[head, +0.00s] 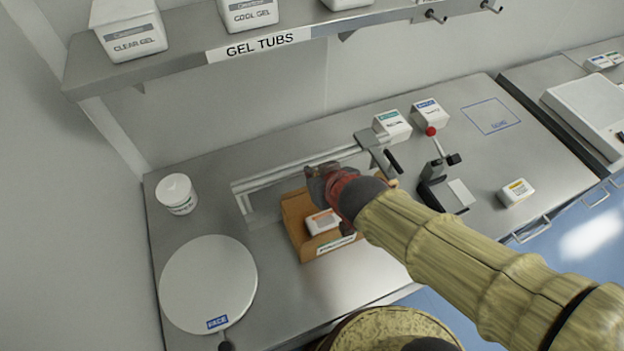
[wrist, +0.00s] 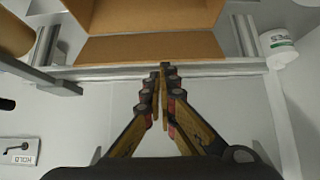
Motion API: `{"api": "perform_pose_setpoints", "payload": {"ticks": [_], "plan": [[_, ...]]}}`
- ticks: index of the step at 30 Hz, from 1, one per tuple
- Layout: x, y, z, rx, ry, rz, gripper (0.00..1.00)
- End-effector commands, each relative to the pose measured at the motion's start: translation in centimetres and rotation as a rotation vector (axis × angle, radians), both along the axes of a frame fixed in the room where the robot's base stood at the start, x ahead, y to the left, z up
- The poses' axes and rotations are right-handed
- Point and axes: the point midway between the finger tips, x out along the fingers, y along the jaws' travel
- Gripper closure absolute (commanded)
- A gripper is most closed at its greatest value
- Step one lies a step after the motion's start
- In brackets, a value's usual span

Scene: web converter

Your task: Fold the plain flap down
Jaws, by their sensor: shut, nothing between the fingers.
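An open cardboard box (head: 292,208) stands on the steel bench in front of a metal rail. A white carton with an orange label (head: 322,221) lies in it. A flap with a printed label (head: 336,247) is on the box's front side. In the wrist view a plain brown flap (wrist: 150,47) spans the box's near side, just above the rail (wrist: 100,71). My gripper (wrist: 163,74) is shut and empty, its tips at the rail close to the plain flap's lower edge; contact cannot be told. In the head view my gripper (head: 318,178) is over the box's back side and hides part of it.
A white tub (head: 177,194) and a round white plate (head: 208,283) are to the left. A clamp with a red knob (head: 440,170) stands right of the box. White cartons (head: 392,125) are behind it. A shelf (head: 190,55) overhangs the back.

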Motion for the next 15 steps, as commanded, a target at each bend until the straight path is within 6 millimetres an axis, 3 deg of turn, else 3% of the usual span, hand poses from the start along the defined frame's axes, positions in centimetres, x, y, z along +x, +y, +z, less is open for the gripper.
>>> {"api": "perform_pose_setpoints", "payload": {"ticks": [15], "plan": [[-1.2,-0.6,-0.7,0.022,-0.044,-0.001,1.00]]}}
